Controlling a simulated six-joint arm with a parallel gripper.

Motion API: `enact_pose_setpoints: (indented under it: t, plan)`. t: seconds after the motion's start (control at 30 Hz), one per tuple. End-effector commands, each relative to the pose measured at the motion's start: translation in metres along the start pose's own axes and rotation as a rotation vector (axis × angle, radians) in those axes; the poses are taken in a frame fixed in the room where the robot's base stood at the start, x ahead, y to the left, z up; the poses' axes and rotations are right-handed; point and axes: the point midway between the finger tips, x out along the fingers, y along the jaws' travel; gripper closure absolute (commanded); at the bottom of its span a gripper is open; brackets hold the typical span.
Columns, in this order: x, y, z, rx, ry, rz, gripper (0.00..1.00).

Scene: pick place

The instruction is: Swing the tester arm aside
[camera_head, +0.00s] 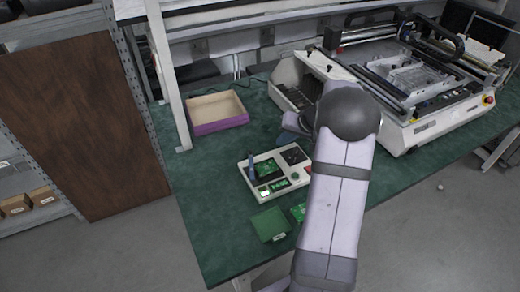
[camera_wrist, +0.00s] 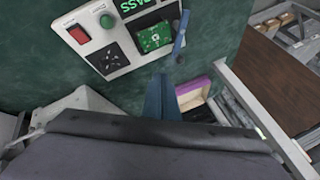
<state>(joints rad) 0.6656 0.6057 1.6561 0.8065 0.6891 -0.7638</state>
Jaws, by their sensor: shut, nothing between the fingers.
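The tester (camera_head: 298,176) is a pale box on the green bench, with a green circuit board (camera_wrist: 155,38) in its dark recess. The blue tester arm (camera_head: 252,166) stands up at the left edge of that recess; in the wrist view the arm (camera_wrist: 181,38) is beside the board, not across it. A display on the tester reads PASS in green. My gripper (camera_wrist: 161,78) is shut and empty, its blue fingers apart from the tester arm in the wrist view. In the head view my own arm mostly hides the gripper.
A purple-sided tray (camera_head: 220,124) stands behind the tester, by an upright metal post. A green bin (camera_head: 270,223) and another board (camera_head: 298,212) lie in front. A large white machine (camera_head: 420,130) fills the right. Bare bench (camera_head: 200,190) lies left of the tester.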

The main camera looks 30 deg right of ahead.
Motion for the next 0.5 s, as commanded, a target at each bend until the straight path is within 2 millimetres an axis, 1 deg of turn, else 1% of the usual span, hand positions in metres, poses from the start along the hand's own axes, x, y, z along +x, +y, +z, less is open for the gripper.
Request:
enact_pose_setpoints:
  t: [0.17,0.27,0.37,0.5]
  plan:
    - [0.004,0.0,0.0,0.0,-0.002,-0.001,1.0]
    - [0.01,-0.001,0.0,0.0,-0.004,-0.002,1.0]
    - [0.02,-0.001,0.0,-0.002,-0.004,-0.002,1.0]
    - [0.039,-0.001,0.0,-0.002,-0.005,-0.002,1.0]
